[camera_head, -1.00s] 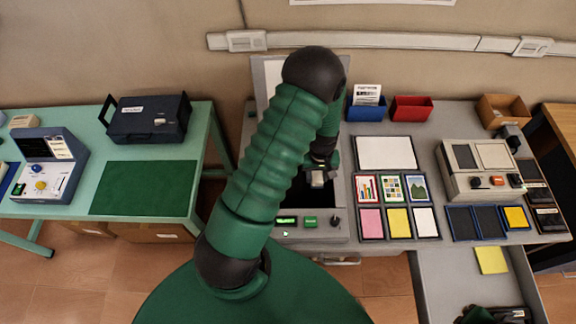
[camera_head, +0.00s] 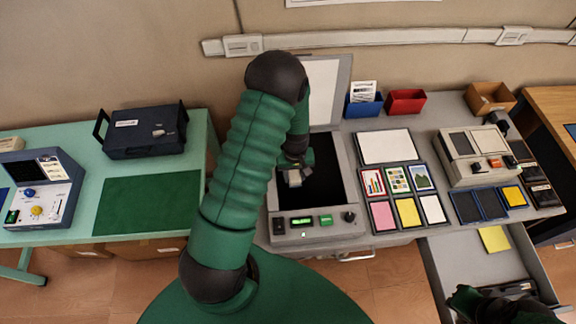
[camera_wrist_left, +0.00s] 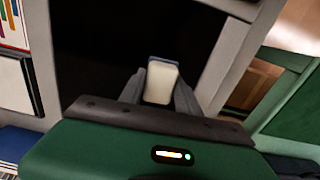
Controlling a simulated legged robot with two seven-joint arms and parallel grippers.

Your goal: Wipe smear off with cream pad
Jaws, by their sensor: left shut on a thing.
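The flatbed scanner (camera_head: 355,205) stands with its lid (camera_head: 325,90) raised and its black glass (camera_head: 325,184) bare. My left gripper (camera_head: 293,179) is over the left part of the glass. It is shut on the cream pad (camera_wrist_left: 161,82), which has a thin dark blue-grey edge and sits between the fingers in the left wrist view. Whether the pad touches the glass I cannot tell. I cannot make out a smear; my arm hides the glass's left part in the head view. My right gripper (camera_head: 505,303) is at the lower right over an open drawer; its fingers are unclear.
Right of the scanner lie several picture cards and coloured pads (camera_head: 407,212). A blue bin (camera_head: 364,106) and a red bin (camera_head: 405,102) stand behind. A beige device (camera_head: 470,155) is further right. The open drawer (camera_head: 455,265) holds a yellow sheet (camera_head: 494,239).

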